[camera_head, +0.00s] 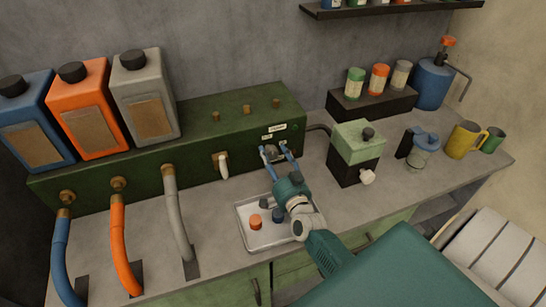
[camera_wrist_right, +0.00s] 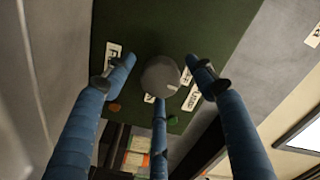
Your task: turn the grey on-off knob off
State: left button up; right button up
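The grey knob (camera_wrist_right: 160,77) is round and sits on the dark green panel (camera_wrist_right: 135,30), with white labels on both sides. In the head view the knob (camera_head: 269,150) is small, at the right part of the front of the long green box (camera_head: 198,165). My right gripper (camera_head: 275,153) reaches up to it from the front. Its blue fingers stand around the knob in the wrist view, with gaps visible at the left and right; whether the lower finger touches it I cannot tell. My left gripper is not in view.
A white lever (camera_head: 222,165) is left of the knob. A tray (camera_head: 246,238) with small knob-like pieces lies below my right gripper. A green-and-black box (camera_head: 356,150) stands to the right. Blue, orange and grey canisters (camera_head: 88,110) stand at the left, with hoses below.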

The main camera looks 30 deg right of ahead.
jog(key=c, duration=1)
jog(key=shift+r+n+p, duration=0.1)
jog(key=shift+n+p, duration=0.2)
jog(key=shift+n, duration=0.4)
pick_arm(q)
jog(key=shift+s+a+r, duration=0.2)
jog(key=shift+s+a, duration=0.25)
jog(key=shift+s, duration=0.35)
pick_arm(e)
jog(key=o, duration=0.9)
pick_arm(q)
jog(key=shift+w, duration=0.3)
pick_arm(e)
jog(key=shift+o, duration=1.3)
jog(key=shift+s+a, duration=0.1)
jog(key=shift+s, duration=0.1)
jog(key=v, duration=1.1)
jog(key=shift+s, duration=0.35)
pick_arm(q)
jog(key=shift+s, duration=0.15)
